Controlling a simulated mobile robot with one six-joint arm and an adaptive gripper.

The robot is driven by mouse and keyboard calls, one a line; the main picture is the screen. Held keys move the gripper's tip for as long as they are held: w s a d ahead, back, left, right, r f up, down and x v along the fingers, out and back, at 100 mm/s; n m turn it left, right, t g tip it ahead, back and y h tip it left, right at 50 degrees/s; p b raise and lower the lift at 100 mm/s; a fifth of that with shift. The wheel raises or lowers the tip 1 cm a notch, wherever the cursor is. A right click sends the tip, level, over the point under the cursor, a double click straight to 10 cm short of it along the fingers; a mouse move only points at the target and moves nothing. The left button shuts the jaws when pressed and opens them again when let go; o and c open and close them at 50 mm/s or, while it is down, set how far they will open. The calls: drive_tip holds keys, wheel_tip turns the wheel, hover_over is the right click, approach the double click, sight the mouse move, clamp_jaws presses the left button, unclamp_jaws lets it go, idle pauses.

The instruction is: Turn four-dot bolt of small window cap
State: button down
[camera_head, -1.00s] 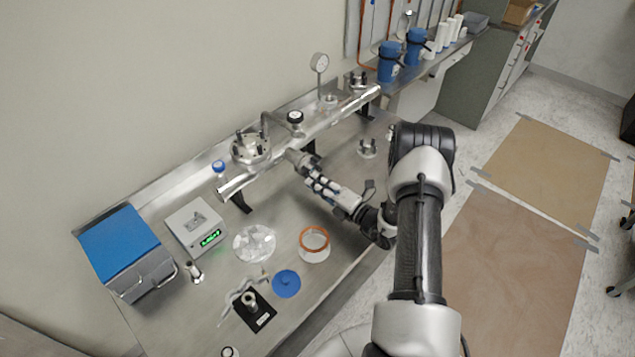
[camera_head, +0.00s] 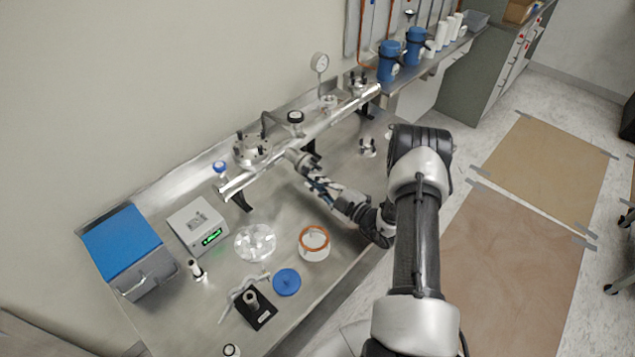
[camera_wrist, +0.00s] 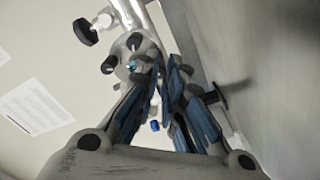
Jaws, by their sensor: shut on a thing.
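The small window cap (camera_head: 293,154) is a round metal fitting on the front side of the shiny tube. It also shows in the wrist view (camera_wrist: 138,52), with dark bolt knobs and a small cyan dot around it. My gripper (camera_head: 308,174) reaches up to this cap from the front right. In the wrist view its blue-lined fingers (camera_wrist: 160,68) converge at the cap's edge and are shut on a bolt there. The fingers hide most of that bolt, and I cannot make out its dot marks.
The metal tube (camera_head: 336,116) runs along the bench back, with a flanged port (camera_head: 251,151) and a gauge (camera_head: 319,63). A blue-lidded box (camera_head: 122,245), grey meter (camera_head: 198,224), clear disc (camera_head: 255,243), copper-rimmed ring (camera_head: 314,243) and blue disc (camera_head: 287,282) stand front left.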

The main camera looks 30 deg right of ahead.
drive_tip(key=shift+d+m, duration=0.1)
drive_tip(key=shift+m, duration=1.5)
drive_tip(key=c, duration=1.6)
unclamp_jaws()
drive_tip(key=shift+c, duration=0.2)
drive_tip(key=shift+s, duration=0.1)
drive_tip(key=v, duration=0.6)
drive_tip(key=shift+s+d, duration=0.1)
drive_tip(key=shift+s, duration=0.2)
drive_tip(key=shift+s+d, duration=0.15)
drive_tip(key=shift+s, duration=0.45)
drive_tip(key=shift+c, duration=0.3)
